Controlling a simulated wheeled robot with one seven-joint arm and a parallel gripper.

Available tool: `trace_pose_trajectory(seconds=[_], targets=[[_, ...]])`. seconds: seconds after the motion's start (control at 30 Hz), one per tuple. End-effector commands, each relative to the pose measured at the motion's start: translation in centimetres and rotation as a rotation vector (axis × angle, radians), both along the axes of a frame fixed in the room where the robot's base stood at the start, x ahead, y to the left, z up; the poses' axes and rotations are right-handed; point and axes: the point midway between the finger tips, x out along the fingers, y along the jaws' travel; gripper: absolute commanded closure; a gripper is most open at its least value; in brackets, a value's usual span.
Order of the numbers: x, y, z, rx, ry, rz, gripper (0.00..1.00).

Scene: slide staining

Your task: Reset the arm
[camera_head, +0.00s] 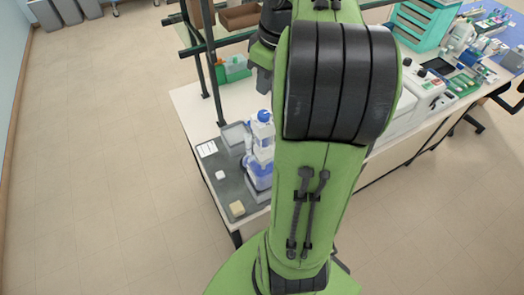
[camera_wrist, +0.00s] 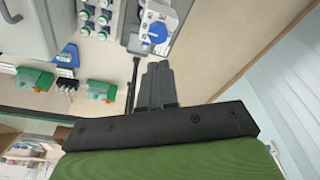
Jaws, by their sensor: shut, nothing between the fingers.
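My gripper (camera_wrist: 159,66) shows in the wrist view with its two dark fingers pressed together and nothing between them. In the head view my green arm rises through the middle of the picture over the bench. My gripper cannot be made out there.
In the head view, a white bench (camera_head: 192,104) carries a grey mat (camera_head: 226,187), blue-capped bottles (camera_head: 262,130) and a green box (camera_head: 236,67). White instruments (camera_head: 424,88) and a teal drawer unit (camera_head: 424,24) stand at right.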

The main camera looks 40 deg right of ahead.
Motion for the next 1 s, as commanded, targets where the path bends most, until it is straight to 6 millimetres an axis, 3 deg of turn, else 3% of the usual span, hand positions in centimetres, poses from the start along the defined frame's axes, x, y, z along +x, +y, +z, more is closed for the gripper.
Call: trace_pose_trajectory(seconds=[0.37,0.47,0.57,0.6,0.73,0.83,0.9,1.0], targets=[[0.0,0.0,-0.3,0.001,0.000,0.000,1.00],[0.1,1.0,-0.4,0.001,-0.011,-0.002,1.00],[0.0,5.8,-1.4,0.010,-0.060,-0.027,1.00],[-0.5,8.6,-2.2,0.017,-0.088,-0.046,1.00],[-4.4,16.3,-6.5,0.035,-0.174,-0.121,1.00],[-7.8,19.2,-10.0,0.039,-0.231,-0.174,1.00],[-9.5,19.9,-11.9,0.038,-0.263,-0.203,1.00],[-10.7,20.1,-13.1,0.036,-0.289,-0.229,1.00]])
